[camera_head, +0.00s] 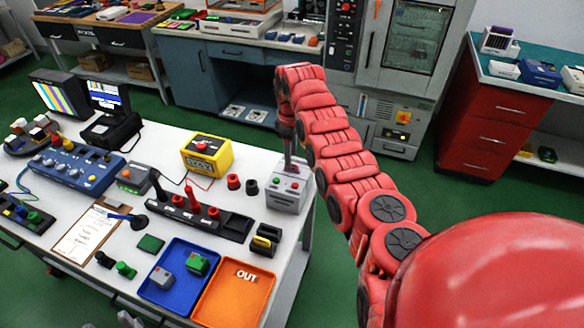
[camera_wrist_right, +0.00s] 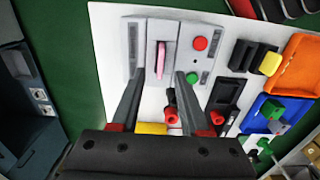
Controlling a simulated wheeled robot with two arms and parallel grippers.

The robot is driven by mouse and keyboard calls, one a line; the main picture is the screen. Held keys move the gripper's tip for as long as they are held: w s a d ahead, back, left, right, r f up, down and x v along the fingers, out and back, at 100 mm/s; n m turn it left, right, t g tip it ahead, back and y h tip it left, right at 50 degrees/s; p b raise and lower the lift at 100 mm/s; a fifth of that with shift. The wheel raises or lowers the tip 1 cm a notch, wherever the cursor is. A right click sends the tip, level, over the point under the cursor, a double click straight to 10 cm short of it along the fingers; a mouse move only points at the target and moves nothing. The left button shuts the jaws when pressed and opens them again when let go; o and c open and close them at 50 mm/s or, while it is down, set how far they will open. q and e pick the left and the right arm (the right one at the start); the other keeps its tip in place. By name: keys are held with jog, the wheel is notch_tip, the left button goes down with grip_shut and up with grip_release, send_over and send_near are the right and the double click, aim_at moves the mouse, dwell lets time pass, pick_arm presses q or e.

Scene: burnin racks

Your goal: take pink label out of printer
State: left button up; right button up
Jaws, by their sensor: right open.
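The label printer (camera_head: 287,193) is a small light grey box at the right edge of the white bench, with red and green buttons on top. In the right wrist view its top (camera_wrist_right: 199,62) fills the upper middle. The pink label (camera_wrist_right: 161,58) stands up from a slot in it. My right gripper (camera_wrist_right: 160,77) is open above the printer, its two fingers on either side of the label's line and apart from it. In the head view my right gripper (camera_head: 289,160) points down over the printer and hides most of the label.
A blue tray (camera_head: 158,291) and an orange OUT tray (camera_head: 231,306) lie at the bench front. A black holder with red plugs (camera_head: 212,213), a yellow meter (camera_head: 206,154) and a black-and-yellow block (camera_head: 265,240) stand near the printer. Green floor lies beyond the bench's right edge.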

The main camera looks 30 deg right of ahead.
aim_at(292, 170)
jog(key=f, duration=0.1)
jog(key=f+p, duration=0.2)
jog(key=shift+s+d+f, duration=0.1)
jog(key=shift+s+f, duration=0.15)
jog(key=shift+f, duration=0.05)
jog(key=shift+w+f, duration=0.1)
jog(key=shift+f, duration=0.35)
grip_shut()
